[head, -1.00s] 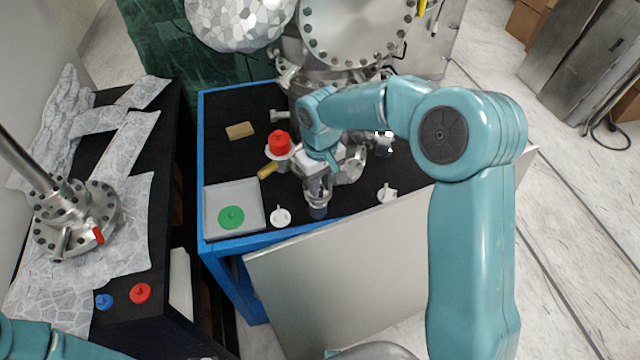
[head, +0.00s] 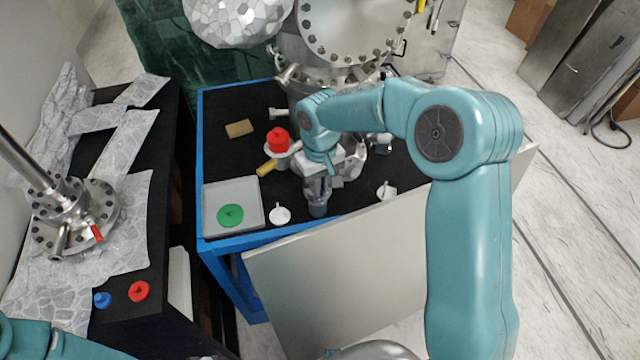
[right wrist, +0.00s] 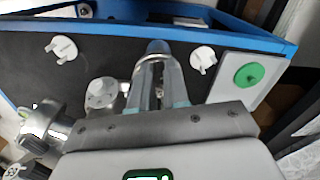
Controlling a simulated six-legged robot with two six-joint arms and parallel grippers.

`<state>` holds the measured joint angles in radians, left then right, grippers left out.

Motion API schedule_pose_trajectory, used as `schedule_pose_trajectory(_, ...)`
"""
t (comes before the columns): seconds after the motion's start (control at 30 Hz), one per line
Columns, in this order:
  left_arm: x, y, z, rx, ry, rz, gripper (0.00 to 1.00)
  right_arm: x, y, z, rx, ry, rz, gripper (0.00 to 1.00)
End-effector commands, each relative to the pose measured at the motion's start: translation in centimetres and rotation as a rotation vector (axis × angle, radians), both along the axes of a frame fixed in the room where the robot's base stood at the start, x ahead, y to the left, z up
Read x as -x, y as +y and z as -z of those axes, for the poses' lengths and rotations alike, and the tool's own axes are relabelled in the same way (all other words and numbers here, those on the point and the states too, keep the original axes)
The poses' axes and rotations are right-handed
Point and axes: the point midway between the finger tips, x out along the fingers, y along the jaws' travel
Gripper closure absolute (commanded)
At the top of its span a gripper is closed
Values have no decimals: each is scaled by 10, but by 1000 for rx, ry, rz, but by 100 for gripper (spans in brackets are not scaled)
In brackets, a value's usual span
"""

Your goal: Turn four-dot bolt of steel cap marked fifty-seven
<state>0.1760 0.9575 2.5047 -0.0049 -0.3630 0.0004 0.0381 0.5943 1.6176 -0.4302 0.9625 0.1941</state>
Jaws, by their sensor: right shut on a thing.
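My right gripper (head: 318,194) is low over the front of the black bench top, its fingers pointing down. In the right wrist view the two fingers (right wrist: 158,75) are closed around a small grey cylindrical piece (right wrist: 157,48). The same grey piece (head: 318,209) shows at the fingertips in the head view. A steel fitting (right wrist: 102,94) stands beside the fingers, and part of it is hidden by the gripper in the head view. I cannot read any number or dots on the steel parts. My left gripper is out of view; only part of that arm shows.
A grey tray (head: 212,225) with a green cap (head: 230,215) lies at the front left. White caps (head: 280,214) (head: 386,190) flank the gripper. A red cap (head: 278,139) and yellow piece (head: 266,168) are behind. A large steel chamber (head: 352,30) stands at the back.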

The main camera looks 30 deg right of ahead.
Motion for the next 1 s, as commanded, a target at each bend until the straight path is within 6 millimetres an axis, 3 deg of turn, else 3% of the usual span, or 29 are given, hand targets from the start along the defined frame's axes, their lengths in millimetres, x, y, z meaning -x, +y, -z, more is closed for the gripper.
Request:
schedule_pose_trajectory(0.6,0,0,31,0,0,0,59,-1,-1,1,0,-5,441,100)
schedule_pose_trajectory(1.0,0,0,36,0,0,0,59,-1,-1,-1,-1,-6,575,100)
